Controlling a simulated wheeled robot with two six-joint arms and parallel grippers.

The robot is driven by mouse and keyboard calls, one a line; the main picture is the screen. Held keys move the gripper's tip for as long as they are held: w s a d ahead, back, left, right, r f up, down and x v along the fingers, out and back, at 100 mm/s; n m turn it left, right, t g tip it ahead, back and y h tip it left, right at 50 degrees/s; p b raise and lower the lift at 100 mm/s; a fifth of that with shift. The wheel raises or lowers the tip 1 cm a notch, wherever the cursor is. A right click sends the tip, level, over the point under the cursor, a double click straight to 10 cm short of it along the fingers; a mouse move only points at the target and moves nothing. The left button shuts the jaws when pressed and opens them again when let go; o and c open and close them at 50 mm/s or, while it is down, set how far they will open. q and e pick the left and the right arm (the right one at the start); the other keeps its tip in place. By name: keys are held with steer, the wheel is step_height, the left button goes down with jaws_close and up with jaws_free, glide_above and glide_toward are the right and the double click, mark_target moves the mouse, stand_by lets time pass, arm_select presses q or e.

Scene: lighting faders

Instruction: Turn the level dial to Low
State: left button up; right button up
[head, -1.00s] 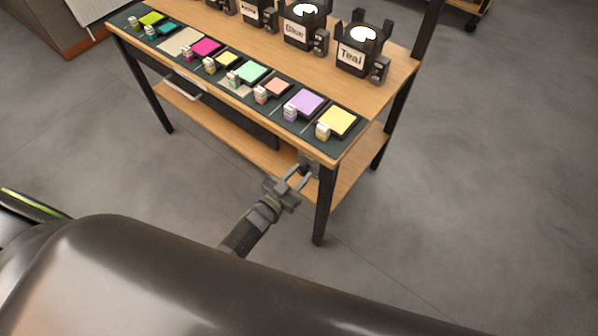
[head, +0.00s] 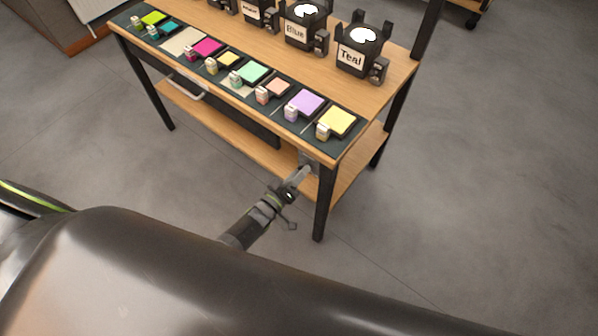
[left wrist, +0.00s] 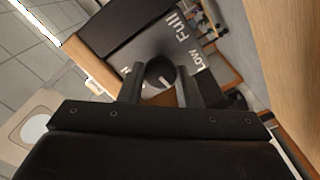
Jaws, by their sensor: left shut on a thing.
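The level dial (left wrist: 158,72) is a dark round knob on a grey plate, with a short white mark on its right side, toward the Low side. The plate (left wrist: 150,47) carries the words "Full" and "Low"; a third label at left is mostly hidden by a finger. My left gripper (left wrist: 160,88) has one finger on each side of the dial and is shut on it. In the head view the left gripper (head: 300,176) reaches the plate (head: 309,159) by the table's front right leg; the dial itself is hidden there. My right gripper is not in view.
The wooden table (head: 392,92) holds a row of colored pads with small faders. Black lamp units, including Blue (head: 297,32) and Teal (head: 350,56), stand behind them. A lower shelf (head: 345,180) lies under the top.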

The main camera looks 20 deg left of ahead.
arm_select(q)
steer(key=shift+f+n+p, duration=0.1)
steer(key=shift+n+p, duration=0.25)
steer(key=shift+n, duration=3.45)
steer(key=o, duration=0.9)
steer(key=shift+o, duration=0.2)
